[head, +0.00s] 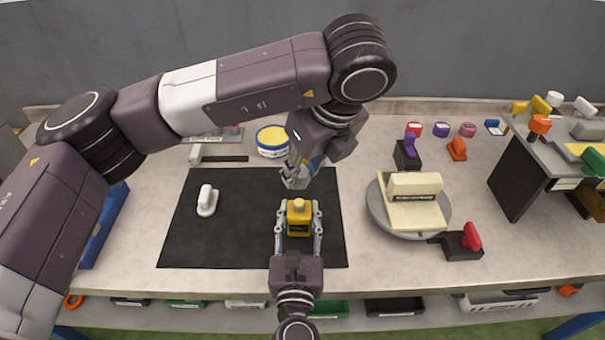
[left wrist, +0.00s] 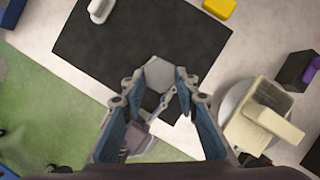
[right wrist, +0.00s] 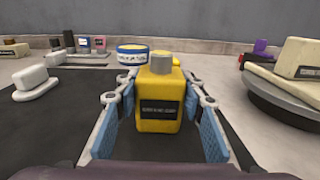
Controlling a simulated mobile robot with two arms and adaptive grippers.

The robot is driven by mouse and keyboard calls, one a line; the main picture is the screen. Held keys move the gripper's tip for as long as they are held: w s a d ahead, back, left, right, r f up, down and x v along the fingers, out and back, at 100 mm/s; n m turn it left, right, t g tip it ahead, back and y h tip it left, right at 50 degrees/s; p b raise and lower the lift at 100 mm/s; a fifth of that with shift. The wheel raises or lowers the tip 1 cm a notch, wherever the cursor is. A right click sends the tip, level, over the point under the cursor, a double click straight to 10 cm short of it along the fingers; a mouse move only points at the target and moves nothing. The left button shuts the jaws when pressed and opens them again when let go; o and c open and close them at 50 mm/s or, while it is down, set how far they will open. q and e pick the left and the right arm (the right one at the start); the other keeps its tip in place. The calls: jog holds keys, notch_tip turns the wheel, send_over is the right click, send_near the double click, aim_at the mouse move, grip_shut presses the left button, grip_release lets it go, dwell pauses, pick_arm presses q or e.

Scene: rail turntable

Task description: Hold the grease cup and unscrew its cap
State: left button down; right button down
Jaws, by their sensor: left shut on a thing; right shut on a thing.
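My left gripper (head: 294,180) is just above and behind the cup in the head view. It is shut on a pale grey six-sided piece, seemingly the cap (left wrist: 160,75), in the left wrist view. The cup is hidden there.
A white handle-shaped piece (head: 207,201) lies on the black mat (head: 185,240). A blue-and-yellow tin (head: 272,148) stands behind the mat. A round turntable (head: 440,223) with a cream block is to the right, near a red-handled dark block (head: 463,248). The mat's left part is mostly free.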

jog(key=c, duration=1.2)
grip_release()
jog(key=s, duration=1.2)
jog(key=shift+a, duration=0.25)
